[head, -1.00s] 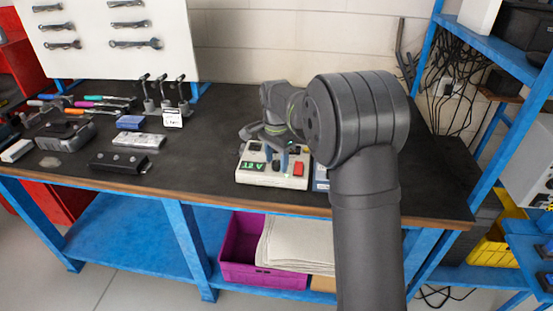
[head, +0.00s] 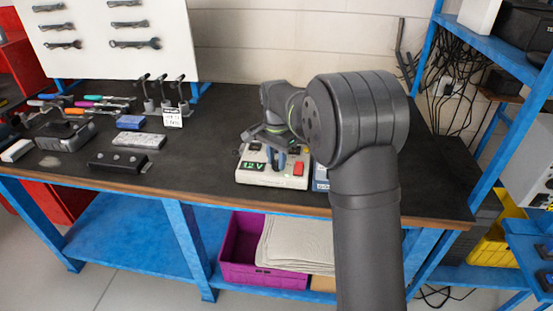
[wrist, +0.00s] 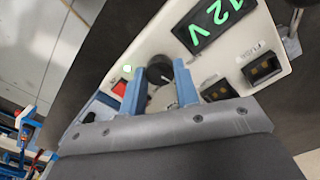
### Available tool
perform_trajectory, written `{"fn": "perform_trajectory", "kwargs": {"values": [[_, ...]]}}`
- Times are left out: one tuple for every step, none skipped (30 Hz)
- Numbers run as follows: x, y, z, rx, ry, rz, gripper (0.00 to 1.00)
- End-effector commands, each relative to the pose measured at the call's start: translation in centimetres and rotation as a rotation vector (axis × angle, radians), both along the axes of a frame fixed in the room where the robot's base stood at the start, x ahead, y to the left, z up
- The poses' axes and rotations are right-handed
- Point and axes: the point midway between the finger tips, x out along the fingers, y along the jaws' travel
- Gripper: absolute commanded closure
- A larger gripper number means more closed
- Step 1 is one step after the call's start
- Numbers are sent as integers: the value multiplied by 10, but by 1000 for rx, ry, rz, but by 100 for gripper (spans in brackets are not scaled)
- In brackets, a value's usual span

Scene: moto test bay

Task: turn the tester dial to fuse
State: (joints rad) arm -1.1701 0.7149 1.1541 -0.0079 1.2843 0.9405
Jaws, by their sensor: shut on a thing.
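The tester (head: 265,180) is a white box near the front edge of the bench, under my arm. Its green display (head: 253,166) reads 12V, and the display also shows in the wrist view (wrist: 213,22). The dark round dial (wrist: 158,70) sits between the blue fingers of my gripper (wrist: 159,86). The fingers are shut on it. In the head view my gripper (head: 281,162) stands over the tester and hides the dial. The dial's markings are not readable.
Dark slots (wrist: 262,69) lie right of the gripper. A small white sign (head: 172,118) and tools stand to the left. Bare bench lies between.

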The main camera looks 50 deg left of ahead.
Motion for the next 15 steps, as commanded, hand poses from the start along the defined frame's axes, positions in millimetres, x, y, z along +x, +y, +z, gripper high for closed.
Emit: {"fn": "perform_trajectory", "kwargs": {"values": [[0, 0, 1, 1, -1, 35, 94], [0, 0, 1, 1, -1, 60, 94], [0, 0, 1, 1, -1, 94, 94], [0, 0, 1, 1, -1, 122, 94], [0, 0, 1, 2, -2, 149, 94], [0, 0, 1, 1, -1, 186, 94], [0, 0, 1, 2, -2, 213, 94], [0, 0, 1, 2, -1, 240, 94], [0, 0, 1, 2, -2, 277, 94], [0, 0, 1, 2, -1, 303, 94], [0, 0, 1, 2, -2, 329, 94], [0, 0, 1, 2, -2, 364, 94], [0, 0, 1, 2, -2, 389, 94], [0, 0, 1, 2, -2, 413, 94], [0, 0, 1, 2, -2, 445, 94]]}}
